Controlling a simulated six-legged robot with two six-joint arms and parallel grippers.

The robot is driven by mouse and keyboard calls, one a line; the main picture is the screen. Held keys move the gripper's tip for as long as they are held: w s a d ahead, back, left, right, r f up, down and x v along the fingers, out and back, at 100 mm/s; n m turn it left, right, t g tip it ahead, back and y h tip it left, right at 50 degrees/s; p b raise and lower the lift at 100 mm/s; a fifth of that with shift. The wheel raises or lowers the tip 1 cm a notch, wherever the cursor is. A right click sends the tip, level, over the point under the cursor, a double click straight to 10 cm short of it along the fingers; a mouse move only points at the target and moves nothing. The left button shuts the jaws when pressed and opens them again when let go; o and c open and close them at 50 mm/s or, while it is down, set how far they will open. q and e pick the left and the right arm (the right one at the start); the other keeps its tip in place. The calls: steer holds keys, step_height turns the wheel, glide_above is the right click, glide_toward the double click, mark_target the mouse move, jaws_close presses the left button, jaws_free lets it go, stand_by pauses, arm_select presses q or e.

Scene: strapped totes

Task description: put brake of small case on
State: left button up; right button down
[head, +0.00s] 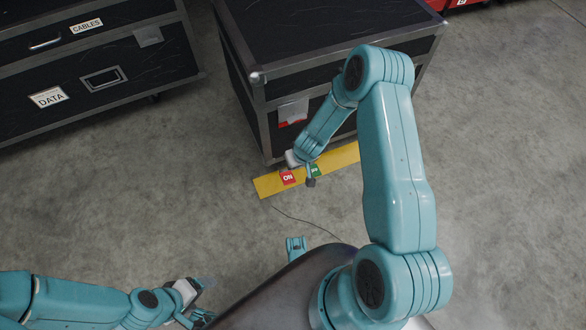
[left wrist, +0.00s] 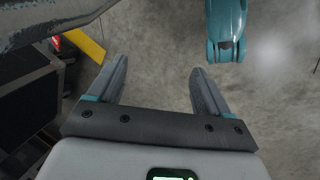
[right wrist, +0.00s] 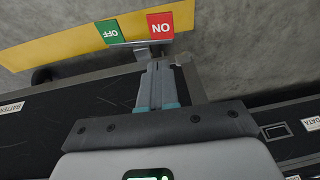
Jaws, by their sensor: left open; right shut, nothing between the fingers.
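The case with the brake (head: 335,35) stands at the top centre in the head view, a black box with grey metal edges. A yellow bar (head: 345,157) lies low along its front, with a red ON label (head: 287,177) and a green OFF label (head: 314,170); it also shows in the right wrist view (right wrist: 60,48). My right gripper (right wrist: 158,68) is shut and empty, its tips close to the ON label; contact cannot be told. My left gripper (head: 203,299) is open and empty over the floor at lower left; its fingers show in the left wrist view (left wrist: 158,75).
A bigger black case (head: 95,60) labelled CABLES and DATA stands at upper left. A red object (head: 460,3) shows at the top right edge. A thin dark cable (head: 300,219) lies on the floor. The concrete floor right of my right arm is clear.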

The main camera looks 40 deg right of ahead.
steer(key=b+x, duration=0.2)
steer(key=x, duration=0.2)
steer(key=b+x, duration=0.1)
steer(key=x, duration=0.3)
steer(key=b+x, duration=0.2)
steer(key=x, duration=0.1)
steer(key=shift+s+a+f+b, duration=0.25)
steer(key=shift+a+f+b, duration=0.1)
steer(key=shift+f, duration=0.15)
steer(key=shift+a+f, duration=0.1)
steer(key=shift+f, duration=0.35)
arm_select(q)
step_height(320, 180, down, 6)
steer(key=w+a, duration=0.1)
steer(key=shift+w+t, duration=0.3)
steer(key=shift+w, duration=0.1)
steer(key=shift+a, duration=0.1)
